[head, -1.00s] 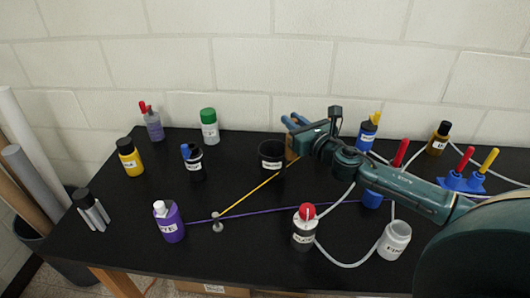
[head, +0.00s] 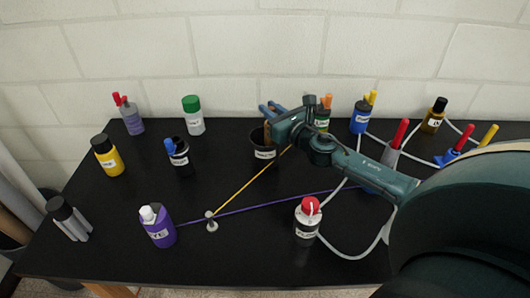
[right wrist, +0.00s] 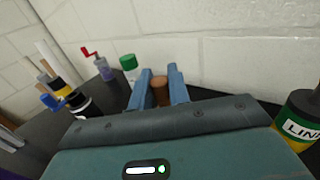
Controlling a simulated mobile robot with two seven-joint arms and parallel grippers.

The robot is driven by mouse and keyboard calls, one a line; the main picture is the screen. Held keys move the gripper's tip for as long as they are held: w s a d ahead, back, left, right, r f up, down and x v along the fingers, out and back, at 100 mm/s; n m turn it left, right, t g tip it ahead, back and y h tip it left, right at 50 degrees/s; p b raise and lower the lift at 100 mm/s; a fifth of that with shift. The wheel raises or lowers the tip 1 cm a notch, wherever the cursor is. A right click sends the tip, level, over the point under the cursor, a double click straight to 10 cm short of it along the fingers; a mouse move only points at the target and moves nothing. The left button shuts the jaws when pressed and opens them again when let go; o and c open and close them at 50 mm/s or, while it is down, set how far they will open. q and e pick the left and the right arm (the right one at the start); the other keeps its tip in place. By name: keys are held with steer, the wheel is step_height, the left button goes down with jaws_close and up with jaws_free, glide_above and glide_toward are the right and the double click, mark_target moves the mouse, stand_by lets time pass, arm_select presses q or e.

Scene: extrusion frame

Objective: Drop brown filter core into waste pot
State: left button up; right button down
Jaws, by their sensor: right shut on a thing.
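My right gripper (head: 270,112) is shut on the brown filter core (head: 267,133), which is mostly hidden in the head view. In the right wrist view, the core (right wrist: 160,92) sits between the two blue fingers (right wrist: 160,76). The waste pot (head: 256,146) is a black open pot with a white label, near the back middle of the table. In the head view the gripper and core overlap the pot's back right rim. I cannot tell whether the core is inside the mouth or above it. My left gripper is not in view.
A dark pot with a blue-topped item (head: 179,156) and a green-capped bottle (head: 194,118) stand left. A green-labelled bottle (head: 322,114) is close behind my right gripper. A red-capped bottle (head: 307,222) stands in front.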

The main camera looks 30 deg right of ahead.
steer(key=shift+f, duration=0.3)
steer(key=c, duration=1.3)
jaws_free()
steer(key=shift+o, duration=0.2)
steer(key=shift+s+f, duration=0.1)
steer(key=shift+s, duration=0.4)
steer(key=s+d+b, duration=0.1)
steer(key=s+b, duration=0.2)
steer(key=s, duration=0.9)
steer(key=shift+s, duration=0.15)
